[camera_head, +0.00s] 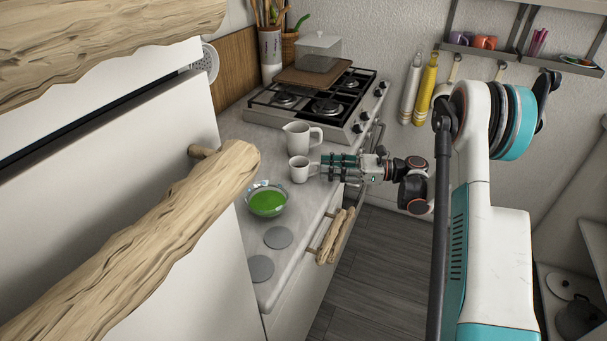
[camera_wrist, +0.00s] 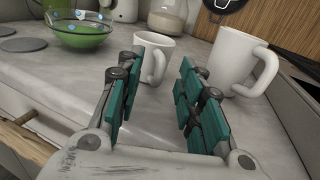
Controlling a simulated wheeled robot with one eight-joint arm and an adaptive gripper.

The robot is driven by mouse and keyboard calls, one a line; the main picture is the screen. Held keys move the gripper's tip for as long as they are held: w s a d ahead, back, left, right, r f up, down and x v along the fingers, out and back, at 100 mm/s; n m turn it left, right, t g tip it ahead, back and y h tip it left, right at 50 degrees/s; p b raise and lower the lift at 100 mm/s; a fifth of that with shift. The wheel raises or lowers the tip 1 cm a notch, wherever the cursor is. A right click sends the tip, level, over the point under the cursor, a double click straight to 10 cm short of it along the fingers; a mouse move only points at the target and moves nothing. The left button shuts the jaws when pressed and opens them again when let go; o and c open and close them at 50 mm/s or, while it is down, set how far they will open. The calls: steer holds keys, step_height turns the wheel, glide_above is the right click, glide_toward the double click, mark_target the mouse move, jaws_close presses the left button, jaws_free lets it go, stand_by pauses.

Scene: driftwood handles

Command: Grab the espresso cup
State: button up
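The espresso cup, a small white cup (camera_head: 298,170), stands upright on the counter between a larger white mug or pitcher (camera_head: 297,138) and a glass bowl of green liquid (camera_head: 267,200). My gripper (camera_head: 324,168) is at the cup's right side, low over the counter. In the wrist view the gripper (camera_wrist: 157,72) is open, with teal-padded fingers spread apart. The cup (camera_wrist: 150,45) shows just beyond and between the fingertips, its handle toward me. I cannot tell whether a finger touches it. The larger mug (camera_wrist: 232,58) stands close to the right finger.
The bowl (camera_wrist: 78,33) is left of the cup. Two grey discs (camera_head: 278,237) lie on the near counter (camera_head: 245,245). A gas stove (camera_head: 325,104) is behind. Driftwood handles (camera_head: 335,235) stick out from the counter front; a large one (camera_head: 150,240) fills the left foreground.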

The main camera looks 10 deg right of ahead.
mark_target(319, 166)
steer(key=b+x, duration=0.1)
steer(key=x, duration=0.2)
steer(key=shift+a, duration=0.1)
jaws_close()
steer(key=shift+r, duration=0.1)
step_height(319, 166, up, 20)
steer(key=p, duration=0.6)
steer(key=shift+p, duration=0.35)
stand_by(0.6)
